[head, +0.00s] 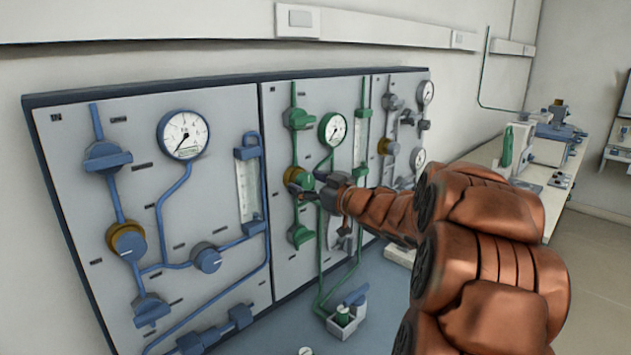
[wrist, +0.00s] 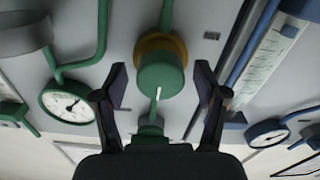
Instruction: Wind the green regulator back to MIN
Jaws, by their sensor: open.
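The green regulator knob (wrist: 161,80) shows in the wrist view, with a gold collar (wrist: 158,48) behind it and a white mark on its rim. In the head view its gold collar (head: 291,175) shows on the middle panel, and the knob is partly hidden by my gripper (head: 308,186). My gripper (wrist: 161,84) is open, with one finger on each side of the knob and a visible gap on both sides in the wrist view. A MIN marking is not legible. The green gauge (head: 333,130) is up and right of the regulator.
Green valve handles sit above (head: 298,118) and below (head: 300,235) the regulator. The blue panel (head: 85,160) is at left, with its own gold-collared regulator (head: 126,241). A grey panel (head: 400,130) is at right. A small box (head: 346,318) stands below on the blue surface.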

